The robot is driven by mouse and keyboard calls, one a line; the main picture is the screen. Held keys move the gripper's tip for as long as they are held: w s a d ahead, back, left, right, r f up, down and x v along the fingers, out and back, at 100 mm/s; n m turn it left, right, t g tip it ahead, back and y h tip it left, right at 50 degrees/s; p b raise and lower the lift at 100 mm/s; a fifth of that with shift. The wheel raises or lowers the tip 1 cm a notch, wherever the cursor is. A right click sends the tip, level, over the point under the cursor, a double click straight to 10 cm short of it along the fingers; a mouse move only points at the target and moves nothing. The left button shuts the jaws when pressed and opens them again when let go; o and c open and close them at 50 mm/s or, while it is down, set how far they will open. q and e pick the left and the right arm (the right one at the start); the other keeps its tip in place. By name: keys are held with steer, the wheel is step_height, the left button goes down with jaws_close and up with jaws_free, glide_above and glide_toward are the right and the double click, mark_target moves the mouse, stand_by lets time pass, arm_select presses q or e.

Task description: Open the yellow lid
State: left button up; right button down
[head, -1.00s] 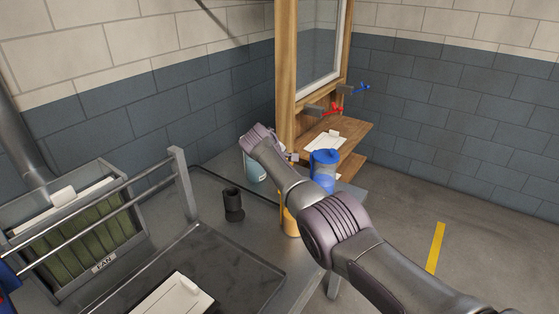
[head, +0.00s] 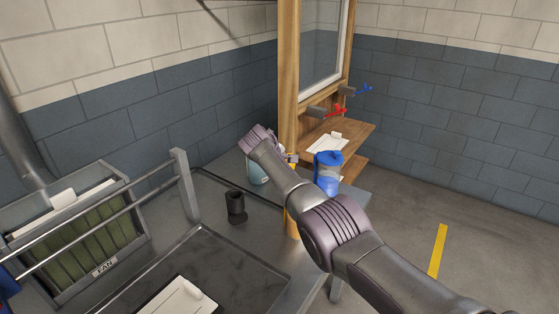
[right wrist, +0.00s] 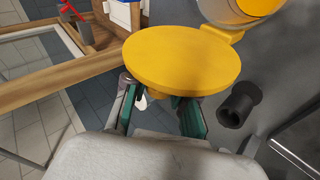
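The yellow lid (right wrist: 180,58) is a flat round disc, large in the right wrist view. A hinge tab joins it to the rim of a yellow container (right wrist: 238,10) at the upper right. The disc lies beside the mouth, swung open. My right gripper (right wrist: 160,108) has its teal fingers apart beneath the lid; their tips are hidden, so a hold on it cannot be confirmed. In the head view, the yellow container (head: 293,224) is mostly hidden behind my right arm, and only a bit of my right gripper (head: 291,158) shows. My left gripper is out of view.
A blue lidded container (head: 328,174) and a light-blue container (head: 256,172) stand near the yellow one. A black cylinder (head: 235,203) stands on the grey table (head: 213,172). A wooden frame (head: 289,80) rises behind. A metal rail (head: 185,182) runs along the left.

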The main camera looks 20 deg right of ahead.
steer(key=c, duration=1.2)
jaws_free()
steer(key=shift+w+a, duration=0.1)
steer(key=shift+a, duration=0.2)
steer(key=o, duration=0.3)
steer(key=shift+w+a+f, duration=0.1)
steer(key=shift+w+f, duration=0.05)
steer(key=shift+s+r, duration=0.2)
steer(key=v, duration=1.1)
steer(key=shift+s+a+r, duration=0.15)
